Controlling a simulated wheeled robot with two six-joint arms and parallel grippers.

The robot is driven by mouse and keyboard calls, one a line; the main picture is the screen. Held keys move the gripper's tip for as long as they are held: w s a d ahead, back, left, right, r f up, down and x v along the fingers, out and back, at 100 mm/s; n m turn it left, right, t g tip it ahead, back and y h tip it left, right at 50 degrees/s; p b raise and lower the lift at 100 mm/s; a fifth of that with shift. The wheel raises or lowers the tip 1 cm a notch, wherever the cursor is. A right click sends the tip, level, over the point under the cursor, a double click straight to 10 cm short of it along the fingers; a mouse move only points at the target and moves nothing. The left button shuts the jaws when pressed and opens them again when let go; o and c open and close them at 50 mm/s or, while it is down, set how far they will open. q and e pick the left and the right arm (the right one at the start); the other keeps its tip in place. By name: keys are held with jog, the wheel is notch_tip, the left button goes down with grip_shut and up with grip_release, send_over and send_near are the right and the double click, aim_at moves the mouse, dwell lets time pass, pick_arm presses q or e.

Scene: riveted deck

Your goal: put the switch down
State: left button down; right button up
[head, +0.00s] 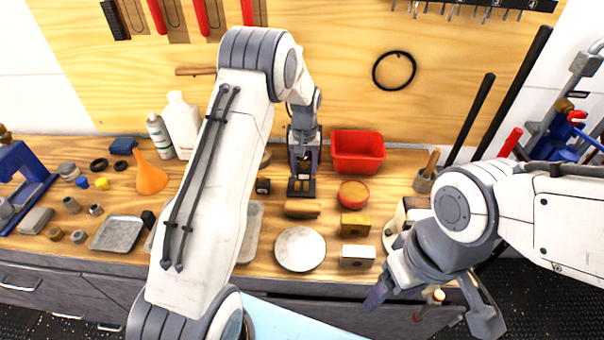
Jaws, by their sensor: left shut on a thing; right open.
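My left gripper (303,168) points down at the back middle of the wooden workbench (335,215), in front of the pegboard wall. It is shut on a small dark thing, apparently the switch (301,188), whose details are mostly hidden by the fingers. I cannot tell whether the switch touches the bench top or hangs just above it. My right gripper (431,305) is at the lower right, in front of the bench's front edge. Its fingers are spread wide, with nothing held between them.
A red bin (358,152) stands right of the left gripper. A small black block (263,186) is close on its left, a wooden brush-like block (302,208) in front. A round pale plate (300,249) lies nearer the front edge. Bottles (182,125) stand left of my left arm.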

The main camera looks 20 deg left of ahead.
aim_at(302, 186)
pick_arm(q)
jog(key=shift+w+a+f, duration=0.3)
jog(key=shift+a+f, duration=0.1)
jog(key=shift+a, duration=0.15)
notch_tip(302, 186, down, 3)
jog(key=shift+f+p, duration=0.15)
jog(key=shift+p, duration=0.65)
jog(key=shift+f, duration=0.25)
jog(key=shift+f, duration=0.1)
jog(key=shift+f, duration=0.15)
jog(key=shift+c, duration=1)
grip_release()
